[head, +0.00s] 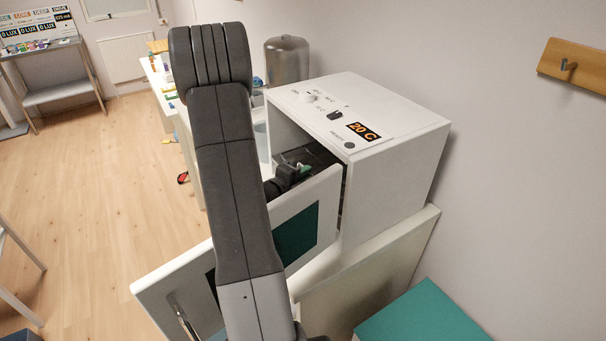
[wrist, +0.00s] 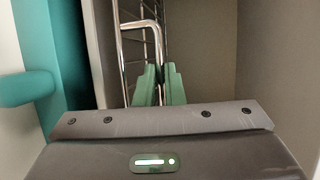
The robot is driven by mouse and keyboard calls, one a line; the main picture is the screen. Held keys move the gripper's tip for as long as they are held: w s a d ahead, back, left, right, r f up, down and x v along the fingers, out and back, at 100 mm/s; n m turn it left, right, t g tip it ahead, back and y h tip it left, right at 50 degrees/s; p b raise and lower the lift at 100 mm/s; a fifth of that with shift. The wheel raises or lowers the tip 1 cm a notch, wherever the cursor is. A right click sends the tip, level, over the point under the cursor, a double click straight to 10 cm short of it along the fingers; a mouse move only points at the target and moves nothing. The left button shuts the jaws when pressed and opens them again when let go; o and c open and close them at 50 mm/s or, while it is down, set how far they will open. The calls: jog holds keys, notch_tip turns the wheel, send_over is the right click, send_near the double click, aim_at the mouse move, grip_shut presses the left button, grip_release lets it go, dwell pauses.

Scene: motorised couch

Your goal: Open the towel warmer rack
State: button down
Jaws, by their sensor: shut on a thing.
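The white towel warmer (head: 400,140) stands against the wall, with a display reading 20 C on top. Its door (head: 170,275), with a dark teal window, stands open toward the lower left. The metal wire rack (wrist: 125,60) is inside the cavity, and a bent chrome bar (wrist: 140,24) shows at its front. My gripper (wrist: 159,75), with green fingers, is shut on this chrome bar. In the head view, my gripper (head: 303,171) is at the cavity opening, behind the door's upper edge. My arm hides part of the door, and most of the rack is hidden in the head view.
A teal-topped seat or box (head: 425,315) is at the lower right. A metal canister (head: 287,60) stands behind the warmer. A wooden hook board (head: 575,68) is on the wall. The wooden floor (head: 90,200) at left is mostly clear. The door lies close beside my arm.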

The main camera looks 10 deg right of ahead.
jog(key=s+a+b, duration=0.3)
jog(key=a, duration=0.5)
jog(key=s+a+b, duration=0.3)
jog(key=a, duration=0.5)
jog(key=shift+a, duration=0.3)
jog(key=c, duration=1.5)
grip_release()
jog(key=shift+s, duration=0.1)
jog(key=b+v, duration=0.2)
jog(key=v, duration=1.1)
jog(key=shift+s+a+r, duration=0.1)
jog(key=shift+s+a, duration=0.1)
jog(key=shift+a, duration=0.1)
